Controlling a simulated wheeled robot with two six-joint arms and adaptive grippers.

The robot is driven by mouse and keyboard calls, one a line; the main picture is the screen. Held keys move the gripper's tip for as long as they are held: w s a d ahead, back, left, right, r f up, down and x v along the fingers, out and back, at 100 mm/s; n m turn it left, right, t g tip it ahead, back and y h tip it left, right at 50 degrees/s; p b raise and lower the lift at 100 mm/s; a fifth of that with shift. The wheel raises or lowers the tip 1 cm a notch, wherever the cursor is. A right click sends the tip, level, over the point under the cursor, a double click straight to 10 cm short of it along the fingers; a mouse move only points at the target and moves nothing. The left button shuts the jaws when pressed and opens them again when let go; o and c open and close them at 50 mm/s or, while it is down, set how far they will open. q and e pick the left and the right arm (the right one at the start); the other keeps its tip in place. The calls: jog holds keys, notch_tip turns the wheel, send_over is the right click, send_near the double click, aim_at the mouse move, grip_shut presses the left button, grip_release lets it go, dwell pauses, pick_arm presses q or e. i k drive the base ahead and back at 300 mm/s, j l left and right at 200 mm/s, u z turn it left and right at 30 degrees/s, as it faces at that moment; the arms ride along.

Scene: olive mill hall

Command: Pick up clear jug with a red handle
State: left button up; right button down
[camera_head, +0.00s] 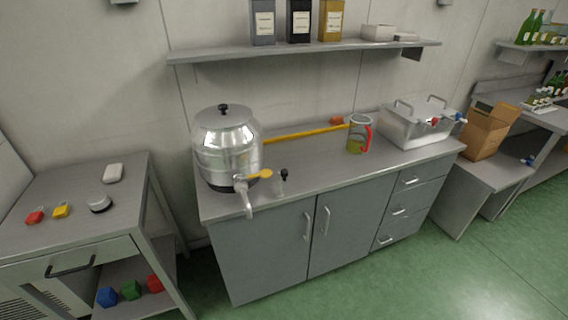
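The clear jug with a red handle (358,136) stands upright on the steel-topped counter (310,165), right of its middle. Its red handle is on its right side, and yellow-green liquid shows in its lower part. Neither of my grippers is in the head view.
A large steel urn with a tap (226,150) stands at the counter's left. A yellow stick (300,133) lies behind, left of the jug. A steel box with taps (415,124) stands to the right. A wall shelf (300,50) hangs above. Green floor (400,285) is clear in front.

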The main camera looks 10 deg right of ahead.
aim_at(360, 130)
jog(key=l+z, duration=0.25)
jog(key=z, duration=0.2)
jog(key=i+l+z, duration=0.15)
jog(key=z, duration=0.3)
jog(key=i+l+z, duration=0.4)
jog(key=i+l, duration=0.7)
jog(key=i, duration=0.1)
